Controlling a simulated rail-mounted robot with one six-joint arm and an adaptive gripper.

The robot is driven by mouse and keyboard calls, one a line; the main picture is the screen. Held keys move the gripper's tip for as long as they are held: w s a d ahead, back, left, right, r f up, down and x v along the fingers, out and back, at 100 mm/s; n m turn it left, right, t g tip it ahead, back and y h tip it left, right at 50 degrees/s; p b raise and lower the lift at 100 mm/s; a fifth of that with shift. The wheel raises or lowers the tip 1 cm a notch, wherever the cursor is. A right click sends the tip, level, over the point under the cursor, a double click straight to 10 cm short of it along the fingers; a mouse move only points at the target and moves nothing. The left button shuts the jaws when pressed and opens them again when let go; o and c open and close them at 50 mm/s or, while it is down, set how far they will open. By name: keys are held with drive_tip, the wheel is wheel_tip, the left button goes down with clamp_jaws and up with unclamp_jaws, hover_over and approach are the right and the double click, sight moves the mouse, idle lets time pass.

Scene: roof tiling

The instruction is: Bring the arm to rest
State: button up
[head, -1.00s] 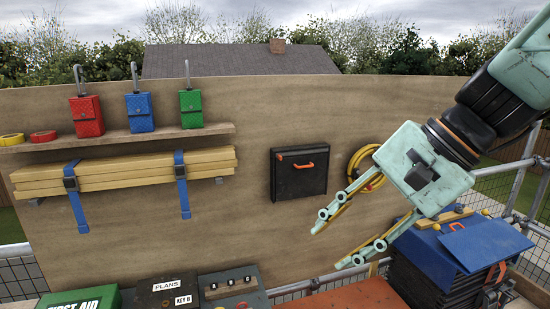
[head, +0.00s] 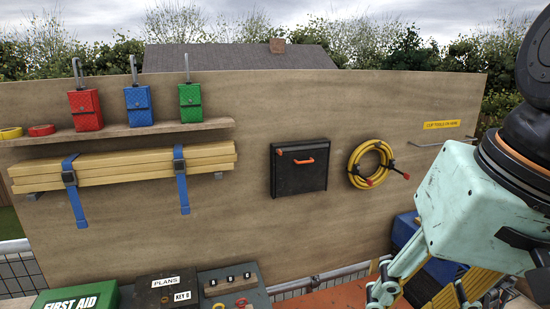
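My gripper (head: 425,297) is at the lower right of the head view, pointing down and left. Its pale green fingers stand apart with nothing seen between them, and their tips are at the bottom edge of the picture. The gripper body and dark wrist fill the right edge. It is in front of a blue case (head: 408,230), which it partly hides.
A board (head: 230,220) carries a black box (head: 300,168), a coiled yellow hose (head: 355,165) and strapped timber (head: 120,170). A shelf (head: 150,133) holds red, blue and green pouches. Below are a first aid box (head: 75,298), a plans box (head: 165,290) and a grey case (head: 235,285).

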drive_tip(key=shift+s+d+n+t+h, duration=0.25)
drive_tip(key=shift+s+d+n+h, duration=0.25)
drive_tip(key=shift+s+d, duration=0.45)
drive_tip(key=shift+s+d+n+t+h, duration=0.3)
drive_tip(key=shift+s+d+n, duration=0.45)
drive_tip(key=shift+d, duration=0.2)
idle(0.8)
